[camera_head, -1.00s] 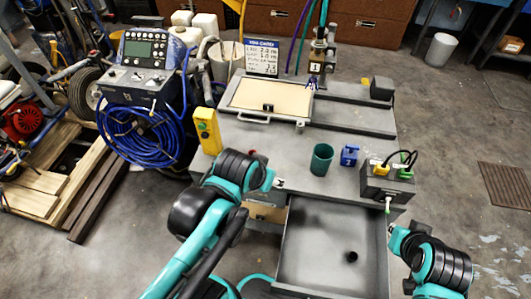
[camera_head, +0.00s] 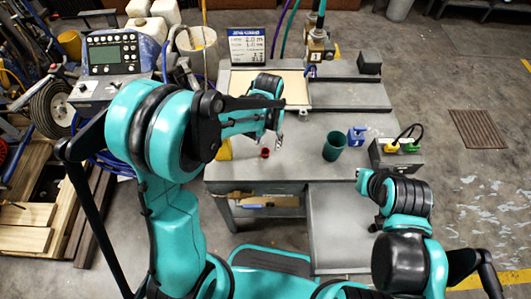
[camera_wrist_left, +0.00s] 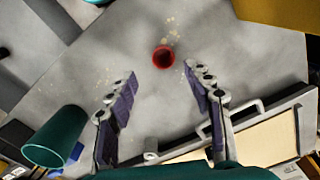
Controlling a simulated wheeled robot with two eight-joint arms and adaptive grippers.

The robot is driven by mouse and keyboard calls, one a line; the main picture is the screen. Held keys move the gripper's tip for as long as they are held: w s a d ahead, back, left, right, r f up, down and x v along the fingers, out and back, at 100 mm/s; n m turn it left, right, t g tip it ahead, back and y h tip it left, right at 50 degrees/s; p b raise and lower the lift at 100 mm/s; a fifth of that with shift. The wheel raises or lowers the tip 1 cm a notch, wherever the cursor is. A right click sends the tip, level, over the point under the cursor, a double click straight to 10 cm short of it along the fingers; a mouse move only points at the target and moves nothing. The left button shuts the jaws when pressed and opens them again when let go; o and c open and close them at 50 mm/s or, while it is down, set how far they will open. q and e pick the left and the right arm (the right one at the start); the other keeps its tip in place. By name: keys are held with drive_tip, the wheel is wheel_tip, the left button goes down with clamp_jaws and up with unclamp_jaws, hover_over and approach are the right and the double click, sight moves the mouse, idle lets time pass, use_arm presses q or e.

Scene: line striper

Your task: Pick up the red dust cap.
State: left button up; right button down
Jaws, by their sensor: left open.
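The red dust cap (camera_head: 265,153) stands on the grey bench top (camera_head: 300,160), left of the green cup (camera_head: 334,147). In the left wrist view the cap (camera_wrist_left: 163,57) is a small red ring with a dark inside. My left gripper (camera_head: 278,141) is just behind and to the right of the cap in the head view. In the left wrist view its fingers (camera_wrist_left: 160,74) are spread wide and empty, with the cap beyond the tips, roughly centred between them. My right arm's end (camera_head: 364,180) shows near the bench's right front; its fingers cannot be made out.
A blue object (camera_head: 356,135) and a dark box with plugs (camera_head: 396,152) stand right of the cup. A framed panel (camera_head: 295,88) lies behind.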

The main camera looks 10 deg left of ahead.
sight(265, 150)
use_arm(q)
drive_tip(key=shift+a+f+b, duration=0.15)
drive_tip(key=shift+f+b, duration=0.15)
drive_tip(key=shift+f, duration=0.65)
drive_tip(key=f+b, duration=0.1)
drive_tip(key=f, duration=0.1)
drive_tip(key=f+b, duration=0.1)
drive_tip(key=f, duration=0.1)
drive_tip(key=shift+s+a+f, duration=0.1)
drive_tip(key=shift+s+a, duration=0.05)
drive_tip(key=shift+a, duration=0.05)
drive_tip(key=c, duration=0.9)
